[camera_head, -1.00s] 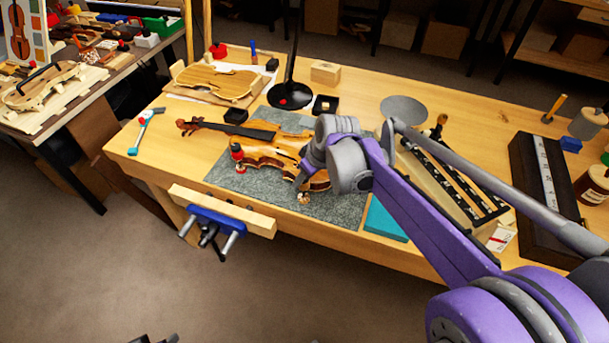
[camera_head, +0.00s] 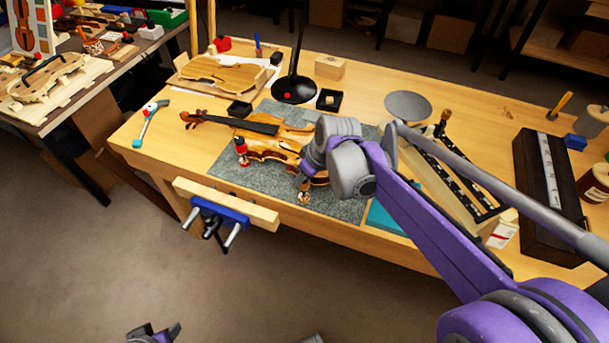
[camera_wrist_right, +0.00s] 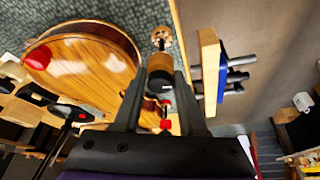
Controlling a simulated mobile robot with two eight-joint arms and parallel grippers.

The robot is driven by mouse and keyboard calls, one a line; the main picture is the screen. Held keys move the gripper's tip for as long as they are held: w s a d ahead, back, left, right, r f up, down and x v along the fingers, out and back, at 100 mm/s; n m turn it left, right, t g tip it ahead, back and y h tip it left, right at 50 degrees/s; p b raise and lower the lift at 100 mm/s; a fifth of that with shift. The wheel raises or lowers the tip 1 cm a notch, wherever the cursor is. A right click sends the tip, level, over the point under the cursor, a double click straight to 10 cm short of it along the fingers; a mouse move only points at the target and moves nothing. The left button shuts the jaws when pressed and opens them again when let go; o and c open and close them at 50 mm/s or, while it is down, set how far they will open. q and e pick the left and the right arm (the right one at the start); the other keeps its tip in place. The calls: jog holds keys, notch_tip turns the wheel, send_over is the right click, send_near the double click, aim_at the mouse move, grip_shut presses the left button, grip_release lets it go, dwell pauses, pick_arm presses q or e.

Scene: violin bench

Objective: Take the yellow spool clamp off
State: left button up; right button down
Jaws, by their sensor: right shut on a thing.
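The violin (camera_head: 268,146) lies on a grey mat (camera_head: 235,168) on the bench. My right gripper (camera_head: 304,182) is at its near right edge, partly hidden by my own wrist. In the right wrist view, my right gripper (camera_wrist_right: 161,82) is shut on a spool clamp (camera_wrist_right: 160,62), with a dark cylindrical body and a tan round end. Its lower end also shows below the gripper in the head view (camera_head: 304,197). No yellow is clear on it, and I cannot tell whether it still touches the violin. My left gripper (camera_head: 154,333) shows partly at the bottom edge.
A red spool clamp (camera_head: 241,150) stands at the violin's near left edge. A blue vise (camera_head: 218,212) projects from the bench front.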

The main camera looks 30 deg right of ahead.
jog(key=shift+r+p, duration=2.55)
jog(key=shift+r, duration=0.9)
